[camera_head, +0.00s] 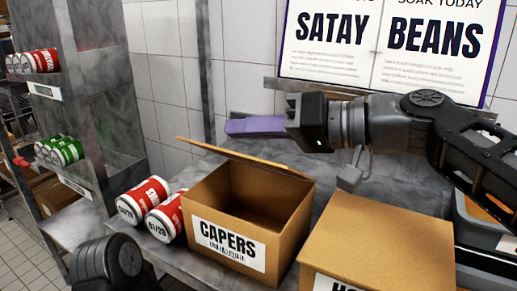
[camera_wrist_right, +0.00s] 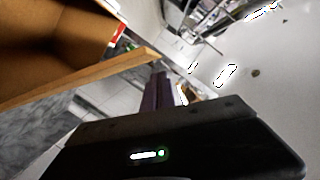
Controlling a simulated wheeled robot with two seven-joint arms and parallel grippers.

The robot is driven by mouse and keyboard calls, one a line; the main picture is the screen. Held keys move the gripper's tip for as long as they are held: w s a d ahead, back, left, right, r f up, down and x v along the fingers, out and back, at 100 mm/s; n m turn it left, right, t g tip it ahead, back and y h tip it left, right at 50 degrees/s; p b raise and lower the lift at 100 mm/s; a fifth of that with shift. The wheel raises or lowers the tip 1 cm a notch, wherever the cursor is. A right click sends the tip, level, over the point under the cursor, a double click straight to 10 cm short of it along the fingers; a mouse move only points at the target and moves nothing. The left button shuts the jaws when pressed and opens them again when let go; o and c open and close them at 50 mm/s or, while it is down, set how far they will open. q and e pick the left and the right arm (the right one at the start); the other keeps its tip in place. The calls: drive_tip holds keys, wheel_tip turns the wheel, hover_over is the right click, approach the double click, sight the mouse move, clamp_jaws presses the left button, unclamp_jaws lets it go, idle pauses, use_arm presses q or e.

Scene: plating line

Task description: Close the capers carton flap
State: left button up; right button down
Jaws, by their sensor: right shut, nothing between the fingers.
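The capers carton (camera_head: 228,248) stands open on the grey worktop, with its label facing me and a dark, empty-looking inside. Its flap (camera_head: 240,158) stands out from the far edge, seen nearly edge-on as a thin strip, tilted up to the left. My right gripper (camera_head: 240,127) is behind and above the flap, its purple fingers shut with nothing between them and pointing left. In the right wrist view, the purple fingers (camera_wrist_right: 159,90) are close by the flap's edge (camera_wrist_right: 85,80); I cannot tell whether they touch. My left gripper is out of view.
A second, closed carton (camera_head: 378,240) stands right of the capers carton. A metal shelf (camera_head: 95,100) with red and green cans stands at the left. A tiled wall with a poster (camera_head: 385,45) is behind.

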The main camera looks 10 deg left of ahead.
drive_tip(key=s+f+n+b, duration=0.1)
drive_tip(key=f+b, duration=0.1)
drive_tip(key=b, duration=0.1)
drive_tip(key=s+a+f+n+b, duration=0.1)
drive_tip(key=f+b, duration=0.1)
drive_tip(key=b, duration=0.1)
drive_tip(key=s+f+n+t+b, duration=0.1)
drive_tip(key=s+f+b, duration=0.1)
drive_tip(key=b, duration=0.1)
drive_tip(key=shift+a+f+n+h, duration=0.2)
drive_tip(key=shift+a+n+h, duration=0.1)
drive_tip(key=shift+n+h, duration=0.1)
use_arm(q)
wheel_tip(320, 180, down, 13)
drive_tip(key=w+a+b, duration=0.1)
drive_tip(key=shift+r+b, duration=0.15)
drive_tip(key=shift+b, duration=0.25)
use_arm(e)
drive_tip(key=shift+s+a+f+n+t, duration=0.1)
drive_tip(key=shift+s+f+n+t, duration=0.2)
drive_tip(key=shift+f+n, duration=0.1)
